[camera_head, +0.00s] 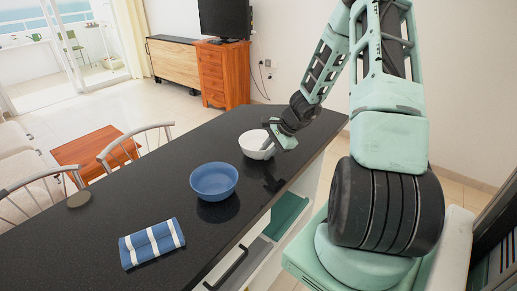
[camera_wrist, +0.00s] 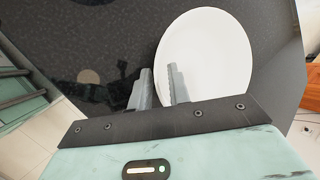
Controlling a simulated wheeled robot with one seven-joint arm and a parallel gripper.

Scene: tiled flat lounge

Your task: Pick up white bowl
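The white bowl (camera_head: 254,147) stands upright on the dark countertop (camera_head: 140,203), near its far right end. In the wrist view, the bowl (camera_wrist: 215,50) shows as a white round shape at upper right. My gripper (camera_head: 281,136) is at the bowl's right side in the head view. In the wrist view, my gripper (camera_wrist: 159,84) has its two fingers apart. The right finger overlaps the bowl's edge, and the left finger lies outside it over the dark counter. The gap between the fingers shows. Whether either finger touches the bowl cannot be told.
A blue bowl (camera_head: 214,180) stands nearer on the counter. Chairs (camera_head: 135,147) line the counter's left side.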

